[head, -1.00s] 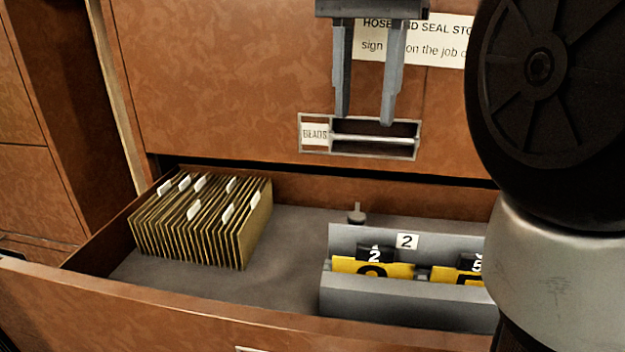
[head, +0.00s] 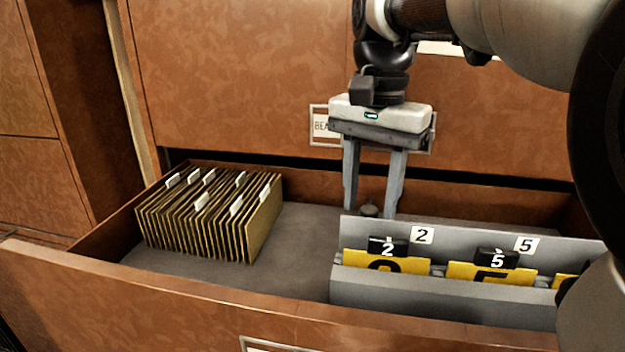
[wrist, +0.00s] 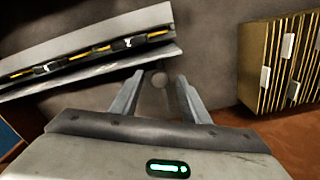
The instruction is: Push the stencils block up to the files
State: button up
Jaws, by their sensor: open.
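The stencils block (head: 440,298) is a long grey holder with yellow stencils and black tabs numbered 2 and 5, in the right part of the open drawer. The files (head: 205,225) are a row of tan folders with white tabs at the drawer's left. Bare drawer floor lies between them.
The open drawer's front wall (head: 200,302) runs along the near side. The cabinet face (head: 240,80) with a labelled handle rises close behind my gripper. The drawer floor (head: 290,265) between files and block is clear.

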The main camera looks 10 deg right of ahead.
jog(key=shift+f, duration=0.1)
grip_shut()
jog(key=shift+a, duration=0.15)
